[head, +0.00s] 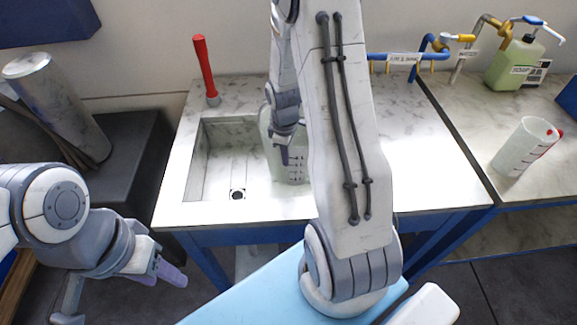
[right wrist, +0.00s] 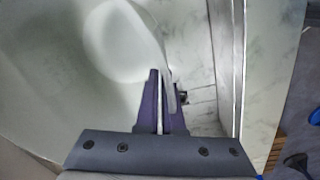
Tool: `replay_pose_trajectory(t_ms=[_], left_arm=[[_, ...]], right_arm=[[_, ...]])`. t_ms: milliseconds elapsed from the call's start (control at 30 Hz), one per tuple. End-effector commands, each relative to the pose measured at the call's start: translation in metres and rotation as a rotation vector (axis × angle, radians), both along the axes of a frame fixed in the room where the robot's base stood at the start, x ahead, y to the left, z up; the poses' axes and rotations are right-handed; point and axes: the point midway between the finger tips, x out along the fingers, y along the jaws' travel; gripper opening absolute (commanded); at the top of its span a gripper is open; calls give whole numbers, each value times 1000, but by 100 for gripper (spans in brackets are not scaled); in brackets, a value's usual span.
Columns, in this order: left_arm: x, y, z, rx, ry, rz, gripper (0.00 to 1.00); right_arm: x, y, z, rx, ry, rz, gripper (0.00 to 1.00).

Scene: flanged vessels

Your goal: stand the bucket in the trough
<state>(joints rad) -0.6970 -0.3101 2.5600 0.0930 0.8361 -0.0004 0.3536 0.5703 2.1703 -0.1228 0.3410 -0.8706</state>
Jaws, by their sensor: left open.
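The trough (head: 205,170) is a rectangular basin sunk in the marble counter, with a dark drain in its floor. The bucket (head: 272,155) is pale, greenish and translucent. It looks upright at the right end of the trough, partly hidden by my right arm; I cannot tell whether its base touches the floor. My right gripper (head: 285,152) is at the bucket's rim. In the right wrist view its purple fingers (right wrist: 161,100) are close together on the bucket's thin wall, with the bucket (right wrist: 70,75) filling the left side. My left gripper (head: 166,272) is open and empty, left of the counter's front.
A red-handled tool (head: 205,70) stands behind the trough. Blue pipework (head: 410,57) is at the back right. A green jerrycan (head: 515,65) and a white measuring jug (head: 525,147) with red marks stand on the right counter. A metal cylinder (head: 55,105) leans at the left.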

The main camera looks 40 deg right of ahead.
Motion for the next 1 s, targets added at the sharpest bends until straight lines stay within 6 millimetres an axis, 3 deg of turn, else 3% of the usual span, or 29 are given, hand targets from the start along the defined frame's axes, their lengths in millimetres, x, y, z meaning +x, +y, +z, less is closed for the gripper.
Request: replay_pose_trajectory(t_ms=[233,667,767,1000], left_arm=[[0,0,0,0,0,0,50],[0,0,-3,0,0,0,50],[0,0,-2,0,0,0,50],[0,0,-2,0,0,0,50]], right_arm=[[-1,-1,-35,1,2,-1,0],[-1,-2,-43,0,-2,-3,0],[-1,-2,-43,1,0,-4,34],[-1,-2,-43,0,0,-3,34]])
